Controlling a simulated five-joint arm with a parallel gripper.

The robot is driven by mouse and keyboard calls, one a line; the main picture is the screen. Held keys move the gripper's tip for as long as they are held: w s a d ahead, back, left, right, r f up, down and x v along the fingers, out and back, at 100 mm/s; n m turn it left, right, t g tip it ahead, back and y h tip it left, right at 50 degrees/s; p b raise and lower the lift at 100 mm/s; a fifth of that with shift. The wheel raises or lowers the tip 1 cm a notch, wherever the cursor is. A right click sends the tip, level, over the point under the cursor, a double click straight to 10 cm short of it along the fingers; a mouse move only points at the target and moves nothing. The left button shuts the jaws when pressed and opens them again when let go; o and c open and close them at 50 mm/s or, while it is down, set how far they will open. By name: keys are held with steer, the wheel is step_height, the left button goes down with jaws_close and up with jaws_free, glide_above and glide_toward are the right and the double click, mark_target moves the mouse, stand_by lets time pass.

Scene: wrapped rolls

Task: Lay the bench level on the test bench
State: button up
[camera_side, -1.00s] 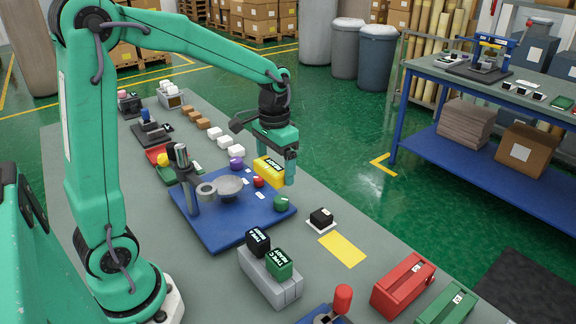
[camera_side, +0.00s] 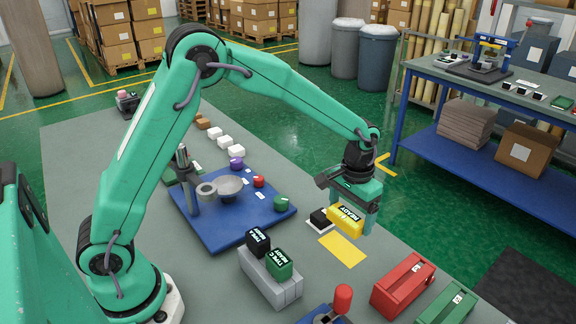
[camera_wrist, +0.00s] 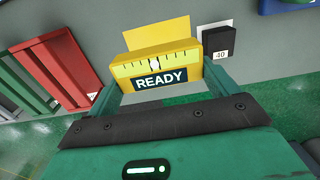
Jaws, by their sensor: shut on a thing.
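The bench level is a yellow block (camera_side: 343,222) with a dark READY label. It also shows in the wrist view (camera_wrist: 155,62), with a scale and a small vial on top. My gripper (camera_side: 353,222) is shut on it, one finger at each end in the wrist view (camera_wrist: 160,88). The level is by the far edge of a flat yellow patch (camera_side: 343,250) on the grey bench top (camera_side: 225,285). Part of the patch shows beyond the level in the wrist view (camera_wrist: 172,33). I cannot tell whether the level touches the surface.
A black block (camera_side: 320,217) on a white pad is close beside the level. A grey holder (camera_side: 268,282) with black and green blocks stands nearer. Red (camera_side: 402,283) and green (camera_side: 446,303) cases lie to the right. A blue plate (camera_side: 225,235) with a post is to the left.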

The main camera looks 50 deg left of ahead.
stand_by(0.4)
glide_above(345, 246)
steer(key=shift+f, duration=2.45)
steer(key=shift+f, duration=0.2)
steer(key=shift+f, duration=1.2)
steer(key=o, duration=1)
steer(key=shift+c, duration=0.2)
